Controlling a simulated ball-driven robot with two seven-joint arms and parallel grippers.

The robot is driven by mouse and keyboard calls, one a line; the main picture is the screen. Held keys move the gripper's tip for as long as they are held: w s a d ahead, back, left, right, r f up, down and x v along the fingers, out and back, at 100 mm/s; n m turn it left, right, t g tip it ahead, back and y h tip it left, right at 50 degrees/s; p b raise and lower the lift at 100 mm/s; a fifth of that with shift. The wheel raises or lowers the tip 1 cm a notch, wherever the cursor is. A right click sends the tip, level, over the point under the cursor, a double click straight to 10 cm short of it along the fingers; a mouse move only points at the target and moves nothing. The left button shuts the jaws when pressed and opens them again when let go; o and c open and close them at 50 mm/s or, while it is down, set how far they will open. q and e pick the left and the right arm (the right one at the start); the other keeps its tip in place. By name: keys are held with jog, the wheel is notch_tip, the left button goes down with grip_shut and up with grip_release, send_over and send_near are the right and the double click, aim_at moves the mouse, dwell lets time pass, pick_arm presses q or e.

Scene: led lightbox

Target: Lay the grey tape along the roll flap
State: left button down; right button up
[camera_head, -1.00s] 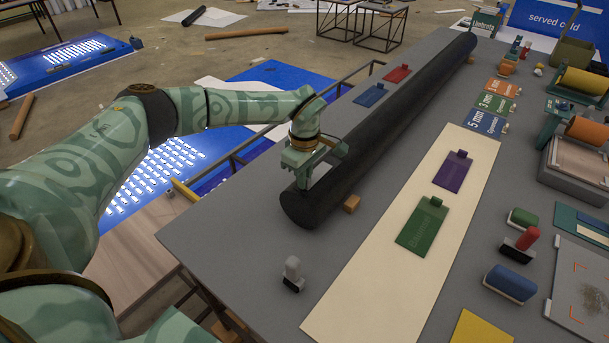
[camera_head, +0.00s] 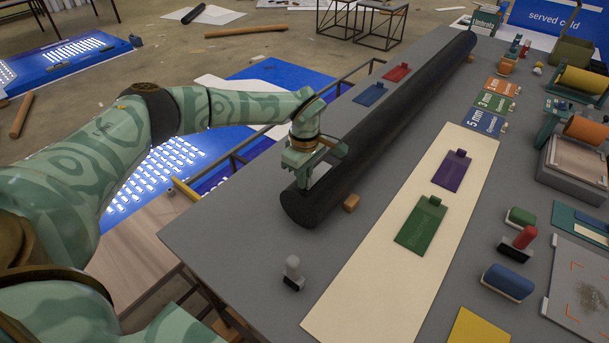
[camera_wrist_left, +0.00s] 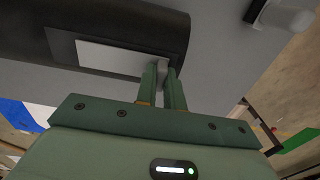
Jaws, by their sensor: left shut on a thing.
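The black roll (camera_head: 385,125) lies lengthwise along the left side of the grey table. My left gripper (camera_head: 305,179) is at the roll's near end, on its left upper side. In the left wrist view the fingers (camera_wrist_left: 163,88) are shut on the small end of a light grey strip, which looks like the grey tape (camera_wrist_left: 115,58). The strip lies against the dark roll (camera_wrist_left: 125,22), running left from the fingertips. In the head view the arm mostly hides the strip. My right gripper is not in view.
A small wooden block (camera_head: 351,202) touches the roll's right side. A grey-white tool with a black base (camera_head: 293,272) stands near the table's front left edge. Green (camera_head: 421,224) and purple (camera_head: 452,171) tags lie on a cream board (camera_head: 375,268). Blue and red tags lie left of the roll.

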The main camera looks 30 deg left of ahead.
pick_arm(q)
jog(key=shift+f, duration=0.25)
jog(key=c, duration=1.4)
grip_release()
jog(key=shift+c, duration=0.2)
notch_tip(320, 180, up, 16)
jog(key=shift+r, duration=0.15)
